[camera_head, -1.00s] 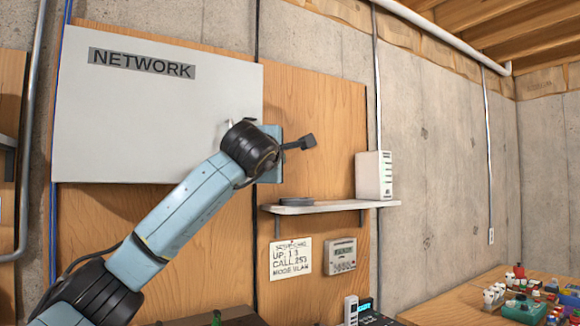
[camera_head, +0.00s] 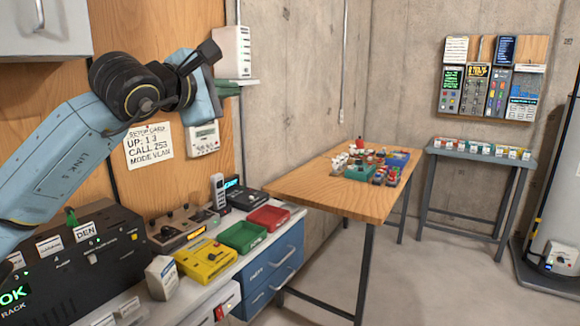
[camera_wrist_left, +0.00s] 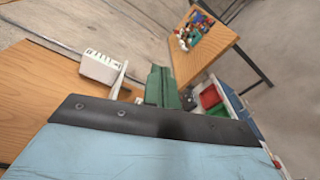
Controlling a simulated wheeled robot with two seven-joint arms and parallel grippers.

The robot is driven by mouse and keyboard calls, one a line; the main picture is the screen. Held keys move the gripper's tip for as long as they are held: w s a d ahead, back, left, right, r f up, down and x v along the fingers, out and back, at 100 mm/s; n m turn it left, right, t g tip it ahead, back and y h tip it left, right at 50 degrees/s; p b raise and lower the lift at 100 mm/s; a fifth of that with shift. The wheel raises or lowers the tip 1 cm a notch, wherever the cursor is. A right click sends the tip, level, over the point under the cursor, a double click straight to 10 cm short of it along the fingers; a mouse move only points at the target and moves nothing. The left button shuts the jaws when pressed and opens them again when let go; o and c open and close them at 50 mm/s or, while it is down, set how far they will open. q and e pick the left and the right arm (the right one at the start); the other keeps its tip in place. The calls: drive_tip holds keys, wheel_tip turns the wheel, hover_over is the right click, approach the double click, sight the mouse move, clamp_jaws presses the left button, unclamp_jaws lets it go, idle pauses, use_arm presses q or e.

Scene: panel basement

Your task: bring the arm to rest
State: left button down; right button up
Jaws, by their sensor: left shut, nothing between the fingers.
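My left arm comes in from the left in the head view, bent at a black joint, with its wrist raised in front of the wooden wall board. My left gripper (camera_head: 229,90) shows only partly beyond the wrist, as a green piece near the white shelf. In the left wrist view the green gripper (camera_wrist_left: 161,88) stands beyond the blue and black wrist casing, shut, with nothing seen held. My right gripper is not in view.
A white device (camera_head: 232,52) stands on the wall shelf close to my wrist. A setup card (camera_head: 149,147) hangs below. Below are a black rack (camera_head: 95,258), a yellow box (camera_head: 205,260) and trays. A wooden table (camera_head: 310,188) stands right; open floor lies beyond.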

use_arm(q)
drive_tip(key=s+d+f+n+g+h, duration=0.2)
drive_tip(key=s+d+f+g+h, duration=0.3)
drive_tip(key=s+d+h, duration=0.4)
drive_tip(key=s+a+f+n+t+y, duration=0.1)
drive_tip(key=a+f+n+t+y, duration=0.55)
drive_tip(key=n, duration=1.05)
drive_tip(key=s+a+f+n+t+y, duration=0.2)
drive_tip(key=a+f+n+t+y, duration=0.5)
drive_tip(key=n, duration=1.1)
drive_tip(key=s+a+f+n+g+y, duration=0.25)
drive_tip(key=f+n+g, duration=0.2)
drive_tip(key=f, duration=0.35)
drive_tip(key=s+a+f+n+g+y, duration=0.2)
drive_tip(key=a+f+n+g+y, duration=0.15)
drive_tip(key=f+n, duration=0.35)
drive_tip(key=s+f+n+g+h, duration=0.4)
drive_tip(key=s+f+g, duration=0.8)
drive_tip(key=s+f, duration=1.1)
wheel_tip(320, 180, down, 23)
drive_tip(key=s+g+y, duration=0.1)
drive_tip(key=s+g, duration=0.1)
drive_tip(key=s, duration=0.1)
drive_tip(key=s+a+f, duration=0.2)
drive_tip(key=s+f, duration=1.3)
drive_tip(key=s, duration=0.1)
drive_tip(key=shift+s+f+g+b, duration=0.2)
drive_tip(key=shift+f+g+b, duration=0.1)
drive_tip(key=shift+g, duration=0.05)
